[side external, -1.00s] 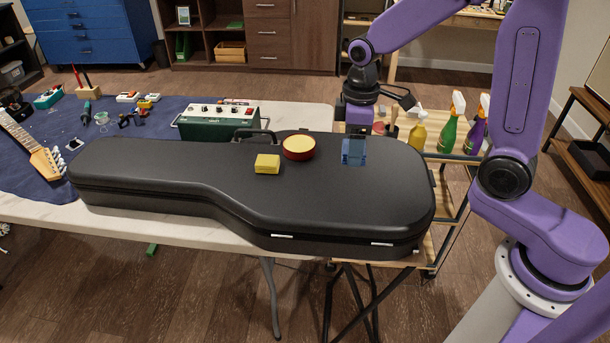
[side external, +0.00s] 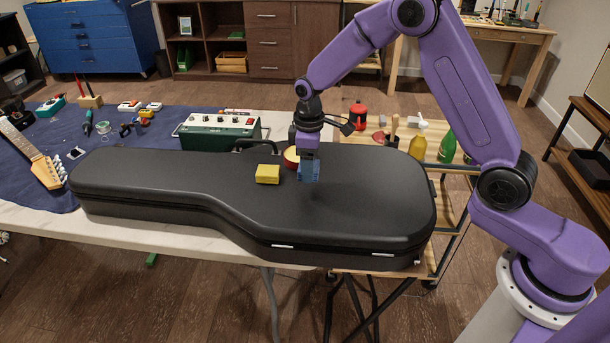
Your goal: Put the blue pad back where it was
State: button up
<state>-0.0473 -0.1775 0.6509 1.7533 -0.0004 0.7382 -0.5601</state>
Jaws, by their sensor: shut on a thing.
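The blue pad (side external: 310,173) is held in my gripper (side external: 308,166), which is shut on it and points down over the black guitar case (side external: 370,205). The pad is near the lid, right of the middle of the case; I cannot tell whether it touches the lid. A yellow block (side external: 267,174) lies on the lid to the left of the pad. A round red tin with a pale yellow top (side external: 290,158) sits just behind and left of the gripper, which partly hides it.
A green amplifier box (side external: 220,133) stands behind the case, beyond the case handle. A guitar neck (side external: 35,155) and small tools lie on the blue cloth at left. The right of the lid is clear.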

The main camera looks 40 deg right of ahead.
aim_at(305, 187)
jog(key=shift+w+a+f, duration=0.1)
jog(key=shift+w+f, duration=0.5)
jog(key=shift+f, duration=1.6)
jog(key=shift+f, duration=0.15)
jog(key=o, duration=1.1)
jog(key=shift+o, duration=0.2)
